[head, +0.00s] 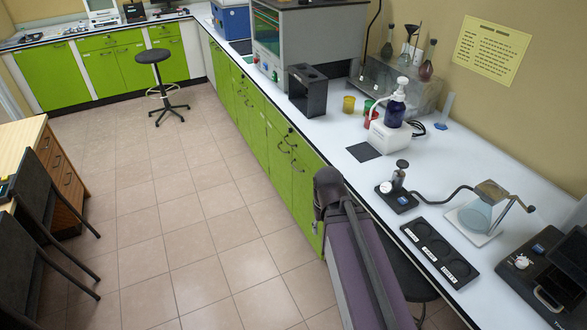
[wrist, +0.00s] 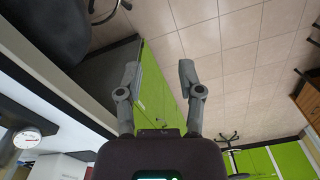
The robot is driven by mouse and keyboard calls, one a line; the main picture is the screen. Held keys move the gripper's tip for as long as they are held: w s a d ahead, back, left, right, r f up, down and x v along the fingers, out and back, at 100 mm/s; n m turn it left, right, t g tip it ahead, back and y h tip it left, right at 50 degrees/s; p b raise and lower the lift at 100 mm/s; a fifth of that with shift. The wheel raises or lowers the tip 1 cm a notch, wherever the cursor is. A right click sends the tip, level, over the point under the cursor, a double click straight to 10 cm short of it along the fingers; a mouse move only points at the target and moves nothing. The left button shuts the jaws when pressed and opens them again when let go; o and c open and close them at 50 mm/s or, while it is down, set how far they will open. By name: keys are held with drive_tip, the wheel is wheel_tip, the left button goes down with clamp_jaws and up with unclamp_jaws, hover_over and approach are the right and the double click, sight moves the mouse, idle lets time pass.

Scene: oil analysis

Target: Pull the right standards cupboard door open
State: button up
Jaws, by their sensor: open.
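The green cupboard doors (head: 304,190) line the front of the long bench and look shut. Curved dark handles (head: 288,145) show near the tops of the doors closest to my arm. In the wrist view, a green door front (wrist: 153,80) shows beyond and between the fingers. My gripper (wrist: 158,67) is open and empty, with its two fingers wide apart. No handle is clear between them. In the head view my arm reaches up beside the right end of the green doors, and its fingers are hard to make out.
The white bench top (head: 460,165) holds a black three-well tray (head: 438,252), a white dispenser with a blue bottle (head: 393,115) and a black box (head: 307,90). A dark seat (head: 408,268) is beside my arm. The tiled floor (head: 170,200) before the doors is clear.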

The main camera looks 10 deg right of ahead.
drive_tip(key=w+d+f+n+t+h+b, duration=0.1)
drive_tip(key=w+d+f+t+h+b, duration=0.15)
drive_tip(key=w+f+b, duration=0.5)
drive_tip(key=w+d+f+n+t+h+b, duration=0.15)
drive_tip(key=w+f+h+b, duration=0.3)
drive_tip(key=w+b, duration=0.6)
drive_tip(key=w+d+f+n+t+h+b, duration=0.1)
drive_tip(key=w+d+f+t+h+b, duration=0.15)
drive_tip(key=w+f+b, duration=0.55)
drive_tip(key=w+a+f+n+t+b, duration=0.3)
drive_tip(key=w+a+b, duration=0.1)
drive_tip(key=w+b, duration=0.3)
drive_tip(key=w+a+f+n+t+b, duration=0.4)
drive_tip(key=w+b, duration=0.4)
drive_tip(key=b, duration=0.2)
drive_tip(key=w+a+f+n+t+b, duration=0.4)
drive_tip(key=w+b, duration=0.4)
drive_tip(key=b, duration=0.1)
drive_tip(key=shift+w+a+f+y+b, duration=0.15)
drive_tip(key=shift+w+f+y+b, duration=0.15)
drive_tip(key=shift+y, duration=0.15)
drive_tip(key=p+x, duration=0.2)
drive_tip(key=x, duration=1.1)
drive_tip(key=shift+w+d+r, duration=0.15)
drive_tip(key=shift+w+d, duration=0.05)
drive_tip(key=shift+w, duration=0.1)
